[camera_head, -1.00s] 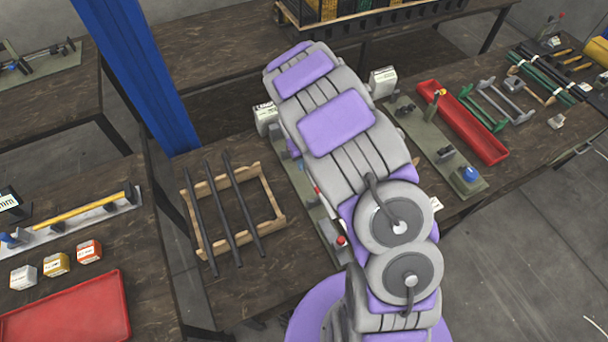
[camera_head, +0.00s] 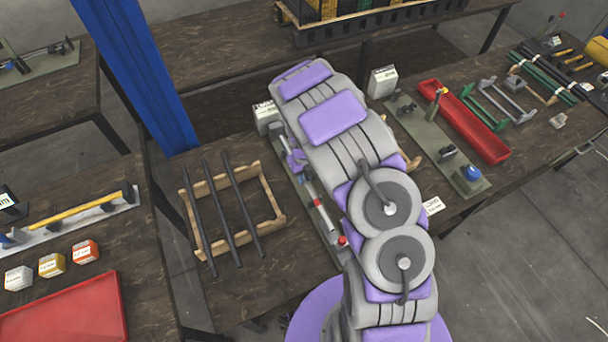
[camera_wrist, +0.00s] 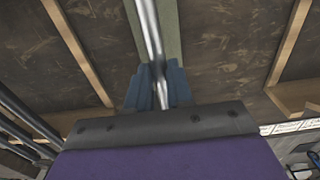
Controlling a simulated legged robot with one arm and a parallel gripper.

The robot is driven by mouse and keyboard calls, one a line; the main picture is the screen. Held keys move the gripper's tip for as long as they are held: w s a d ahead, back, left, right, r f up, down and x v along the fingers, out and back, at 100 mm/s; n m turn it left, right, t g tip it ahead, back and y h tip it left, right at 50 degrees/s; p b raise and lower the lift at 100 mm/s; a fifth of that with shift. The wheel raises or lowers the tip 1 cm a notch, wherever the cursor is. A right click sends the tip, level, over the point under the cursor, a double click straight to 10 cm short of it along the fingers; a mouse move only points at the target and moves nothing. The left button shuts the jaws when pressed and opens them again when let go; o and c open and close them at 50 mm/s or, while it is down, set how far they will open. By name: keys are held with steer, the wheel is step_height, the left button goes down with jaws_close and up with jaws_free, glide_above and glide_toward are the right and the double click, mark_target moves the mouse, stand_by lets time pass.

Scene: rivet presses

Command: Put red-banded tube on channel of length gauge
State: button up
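In the wrist view, my gripper (camera_wrist: 159,88) has its dark blue fingers close on either side of a shiny silver rod (camera_wrist: 148,25). I cannot tell whether they press on it. The rod shows no red band there, and its near end is hidden by the gripper. In the head view, a press (camera_head: 330,232) with red-marked parts stands partly behind my arm, which hides the fingers. I cannot tell which part is the red-banded tube. At left, what looks like the length gauge (camera_head: 35,241) is a pale channel with a yellow bar (camera_head: 80,216) along it.
A wooden rack (camera_head: 279,208) with dark bars stands left of my arm. Labelled boxes (camera_head: 52,265) and a red tray (camera_head: 70,312) are at lower left. Another press (camera_head: 430,140) and a long red tray (camera_head: 465,122) are at right. A blue post (camera_head: 135,75) rises at left.

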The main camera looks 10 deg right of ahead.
steer(key=o, duration=0.4)
steer(key=shift+r, duration=0.15)
steer(key=s+d+r+n+p, duration=0.1)
steer(key=s+r+n, duration=0.25)
steer(key=r, duration=0.75)
steer(key=s+d+r+n+p, duration=0.1)
steer(key=s+r+n, duration=0.25)
steer(key=r, duration=0.75)
steer(key=s+r+n, duration=0.4)
steer(key=s+n, duration=0.5)
steer(key=s+a+r+n+g, duration=0.1)
steer(key=s+r+n, duration=0.3)
steer(key=s+n, duration=0.5)
steer(key=s+a+r+n, duration=0.1)
steer(key=s+r+n, duration=0.3)
steer(key=s+n, duration=0.4)
steer(key=s, duration=0.3)
steer(key=shift+n+g, duration=0.4)
